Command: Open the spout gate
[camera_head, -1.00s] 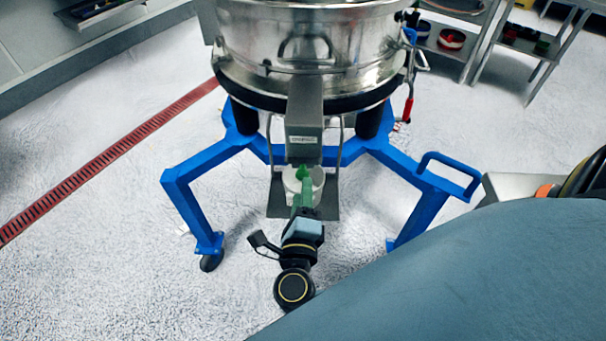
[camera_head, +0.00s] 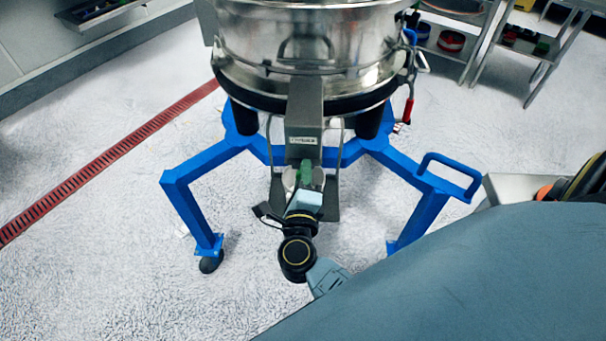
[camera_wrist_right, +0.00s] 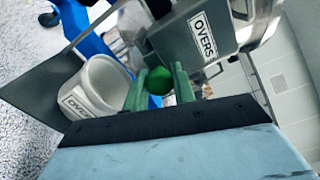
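The steel spout (camera_head: 305,105) comes down from the front of the sifter; in the wrist view its mouth bears an OVERS label (camera_wrist_right: 202,36). A round green knob (camera_wrist_right: 161,62) sits beside the spout. My right gripper (camera_head: 305,170) is just below the spout mouth. In the wrist view its green fingers (camera_wrist_right: 160,77) are apart, with the knob showing between and beyond them. I cannot tell whether they touch it. The gate plate is not clearly visible. My left gripper is out of view.
A white bucket (camera_wrist_right: 97,84) stands on a grey plate (camera_wrist_right: 45,80) below the spout. The blue frame (camera_head: 210,165) has legs either side of my right arm. A red-handled lever (camera_head: 408,110) hangs at right. Open floor lies left.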

